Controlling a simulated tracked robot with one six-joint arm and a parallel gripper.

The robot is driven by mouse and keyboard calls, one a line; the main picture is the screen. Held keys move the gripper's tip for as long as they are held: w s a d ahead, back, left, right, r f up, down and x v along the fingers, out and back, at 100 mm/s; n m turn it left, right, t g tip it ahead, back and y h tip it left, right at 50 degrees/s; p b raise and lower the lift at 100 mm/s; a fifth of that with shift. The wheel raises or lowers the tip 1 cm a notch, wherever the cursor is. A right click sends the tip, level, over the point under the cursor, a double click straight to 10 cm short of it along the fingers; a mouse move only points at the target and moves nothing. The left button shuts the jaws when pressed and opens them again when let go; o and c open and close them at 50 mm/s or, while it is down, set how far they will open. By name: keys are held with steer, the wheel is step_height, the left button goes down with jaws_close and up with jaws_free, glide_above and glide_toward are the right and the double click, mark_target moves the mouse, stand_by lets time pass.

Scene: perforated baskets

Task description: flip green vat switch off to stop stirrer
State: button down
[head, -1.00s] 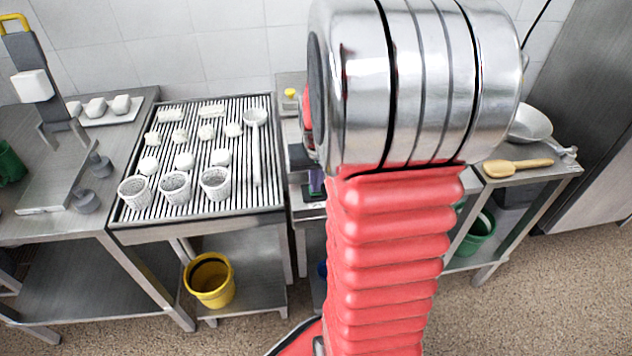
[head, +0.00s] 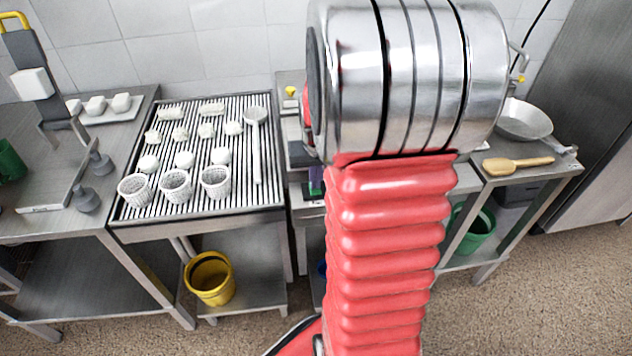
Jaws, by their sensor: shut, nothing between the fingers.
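My gripper is not in view. My red ribbed arm and its large silver joint fill the middle of the head view and cover much of the bench behind. No vat, stirrer or green switch can be made out; that part of the bench is hidden by my arm. A bent metal handle (head: 521,62) with a small yellow piece shows at the right edge of the silver joint. I cannot tell what it belongs to. A small purple and green item (head: 316,181) shows just left of my arm, partly covered.
A slatted draining table (head: 128,213) at the left holds white perforated baskets (head: 175,187) and several pale cheeses. A ladle (head: 256,150) lies on it. A yellow bucket (head: 210,280) stands below.

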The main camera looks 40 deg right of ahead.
steer(key=shift+r, duration=0.15)
steer(key=shift+r, duration=0.6)
steer(key=s+a+r, duration=0.3)
steer(key=s+r, duration=0.2)
steer(key=r, duration=0.6)
steer(key=shift+a, duration=0.15)
steer(key=shift+f, duration=0.1)
steer(key=s+a+r+n+t, duration=0.1)
steer(key=s+a+n, duration=0.1)
steer(key=a, duration=0.6)
steer(key=s+a+r+n+t+y, duration=0.1)
steer(key=a+r+n, duration=0.1)
steer(key=a, duration=0.6)
steer(key=s+a+r+n+t, duration=0.1)
steer(key=s+a+n, duration=0.1)
steer(key=a, duration=0.6)
steer(key=shift+s+r+n+t, duration=0.15)
steer(key=shift+s+n+t, duration=0.15)
steer(key=shift+s+n, duration=0.1)
